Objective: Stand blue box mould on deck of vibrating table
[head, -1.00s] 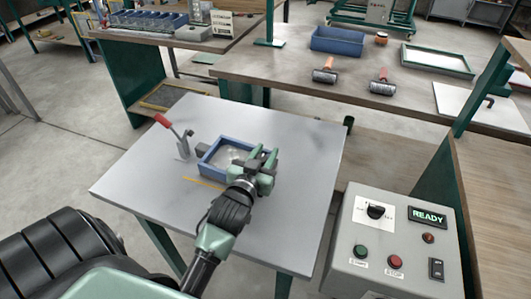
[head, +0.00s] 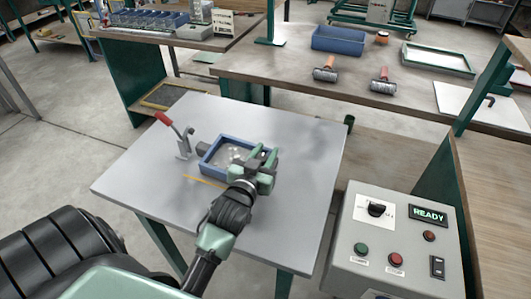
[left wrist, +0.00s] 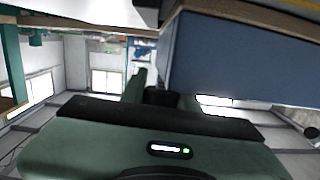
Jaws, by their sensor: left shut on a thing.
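The blue box mould (head: 214,171) is an open rectangular frame with a pale speckled inside. It is at the middle of the vibrating table's grey deck (head: 140,175), looking level; whether it touches the deck or hangs just above it I cannot tell. My left gripper (head: 262,157) is shut on the mould's right-hand wall. In the left wrist view the mould's blue side (left wrist: 235,60) fills the upper right, close against the gripper. My right gripper is not in view.
A red-handled clamp (head: 183,142) stands left of the mould, and a dark block (head: 203,148) sits at its left side. A yellow line (head: 205,182) marks the deck in front. A control box (head: 395,240) reading READY stands at right. The deck's left part is clear.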

